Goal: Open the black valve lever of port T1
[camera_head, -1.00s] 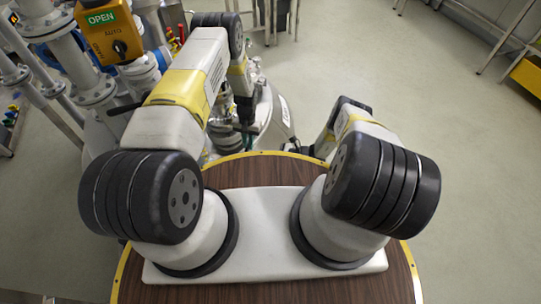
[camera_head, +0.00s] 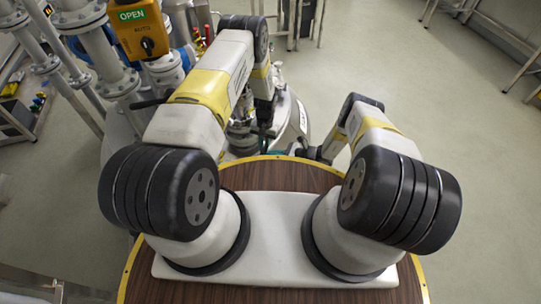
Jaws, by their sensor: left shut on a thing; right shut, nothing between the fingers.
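My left gripper (camera_head: 263,112) reaches down over the top of the vessel (camera_head: 291,112). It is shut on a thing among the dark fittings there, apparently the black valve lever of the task. The lever is too small and too covered by my gripper and arm to make out its angle. No T1 label can be read. My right gripper (camera_head: 309,152) is low, just beyond the far edge of my round wooden top and right of the vessel. It is shut and empty, partly hidden behind the top's edge.
Metal benches (camera_head: 500,45) line the upper right. The floor (camera_head: 420,90) on the right is clear.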

